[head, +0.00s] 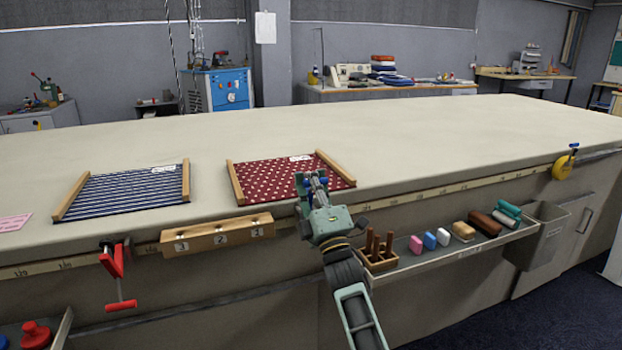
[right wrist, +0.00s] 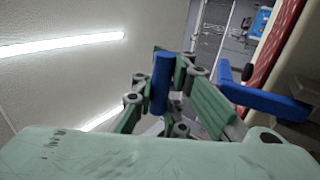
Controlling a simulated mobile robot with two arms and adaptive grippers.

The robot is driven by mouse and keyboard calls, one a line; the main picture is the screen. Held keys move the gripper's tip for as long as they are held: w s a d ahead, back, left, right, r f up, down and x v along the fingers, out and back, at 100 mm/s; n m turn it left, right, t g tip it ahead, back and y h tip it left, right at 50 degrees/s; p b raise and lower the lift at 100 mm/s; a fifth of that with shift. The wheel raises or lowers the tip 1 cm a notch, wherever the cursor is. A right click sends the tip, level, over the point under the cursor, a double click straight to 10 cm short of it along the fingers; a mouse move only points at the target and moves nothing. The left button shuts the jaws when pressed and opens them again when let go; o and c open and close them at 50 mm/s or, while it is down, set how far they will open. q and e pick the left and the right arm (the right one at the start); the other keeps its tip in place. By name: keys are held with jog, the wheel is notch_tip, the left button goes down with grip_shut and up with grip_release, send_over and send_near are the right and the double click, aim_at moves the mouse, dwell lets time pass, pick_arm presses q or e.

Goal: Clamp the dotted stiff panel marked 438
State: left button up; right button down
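The dotted panel (head: 275,178) is dark red with white dots and lies on the table with a wooden strip along its left and right sides. Its white label is too small to read. A strip of red shows in the right wrist view (right wrist: 277,45). My right gripper (head: 315,186) is at the panel's front edge. It appears shut on a blue clamp (right wrist: 268,100), whose blue handle (right wrist: 160,84) lies between the fingers. A red clamp (head: 113,261) hangs at the table's front edge, left. My left gripper is out of view.
A blue striped panel (head: 124,191) lies to the left. A numbered wooden block (head: 217,234) is on the front edge. A shelf (head: 452,252) with coloured blocks and a grey bin (head: 540,235) are at right. The table's back (head: 400,125) is clear.

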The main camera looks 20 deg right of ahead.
jog(key=shift+f, duration=0.35)
dwell(0.4)
jog(key=c, duration=1.9)
grip_release()
jog(key=shift+w, duration=0.1)
jog(key=shift+o, duration=0.8)
jog(key=shift+r, duration=0.15)
jog(key=v, duration=1.2)
jog(key=shift+r, duration=0.1)
